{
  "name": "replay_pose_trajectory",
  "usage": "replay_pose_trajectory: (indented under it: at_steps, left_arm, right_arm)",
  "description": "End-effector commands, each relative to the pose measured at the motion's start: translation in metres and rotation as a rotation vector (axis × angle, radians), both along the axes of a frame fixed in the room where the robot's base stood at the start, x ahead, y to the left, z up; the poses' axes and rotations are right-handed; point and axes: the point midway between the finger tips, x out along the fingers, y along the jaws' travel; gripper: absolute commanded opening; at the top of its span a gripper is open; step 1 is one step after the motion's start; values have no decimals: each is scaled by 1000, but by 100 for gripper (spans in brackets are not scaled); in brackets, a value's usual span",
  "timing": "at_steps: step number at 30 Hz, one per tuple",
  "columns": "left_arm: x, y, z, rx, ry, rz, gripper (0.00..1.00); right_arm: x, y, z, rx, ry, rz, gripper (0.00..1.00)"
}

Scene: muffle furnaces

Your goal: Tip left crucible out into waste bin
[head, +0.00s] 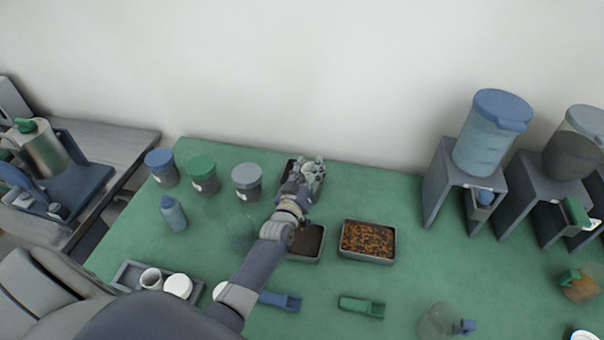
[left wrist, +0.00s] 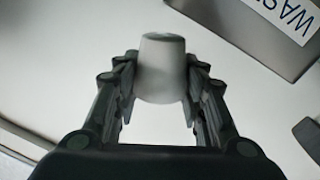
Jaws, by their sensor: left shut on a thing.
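My left gripper (head: 306,178) is at the far end of my left arm, over the back middle of the green table in the head view. In the left wrist view, the gripper (left wrist: 161,95) is shut on a pale, tapered crucible (left wrist: 164,68), with a finger on each side. Its contents do not show, and I cannot tell its tilt. A grey box with a white label reading "WAS" (left wrist: 255,30), seemingly the waste bin, is at the upper right of that view, apart from the crucible. I cannot make out the crucible in the head view.
A tray of brown bits (head: 368,240) is right of my arm, and a dark-filled tray (head: 306,243) is partly behind it. Lidded jars (head: 246,182) and a blue bottle (head: 173,213) stand to the left. Grey stands (head: 457,181) with tanks are at right.

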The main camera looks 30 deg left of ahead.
Motion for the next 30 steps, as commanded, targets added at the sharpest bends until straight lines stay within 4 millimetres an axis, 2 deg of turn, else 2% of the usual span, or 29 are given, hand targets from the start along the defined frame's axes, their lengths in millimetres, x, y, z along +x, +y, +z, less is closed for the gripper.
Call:
replay_pose_trajectory:
  at_steps: [5, 12, 14, 17, 22, 30]
  left_arm:
    - [0, 0, 0, -13, -2, 0, 13]
    - [0, 1, 0, -139, -20, 0, 13]
    - [0, 1, 0, -138, -20, 0, 8]
    - [0, 1, 0, -147, -22, 0, 8]
    - [-1, 3, -2, -270, -40, 0, 8]
    - [-1, 4, -2, -299, -44, 0, 8]
  right_arm:
    - [0, 2, 0, 2, -1, -1, 40]
    - [0, 3, -2, 3, 0, -1, 40]
    - [0, 3, -2, 3, 0, -1, 40]
    - [0, 3, -3, 3, 0, -1, 40]
    - [0, 3, -7, 3, 0, -1, 40]
    - [0, 2, -7, 3, 0, -1, 40]
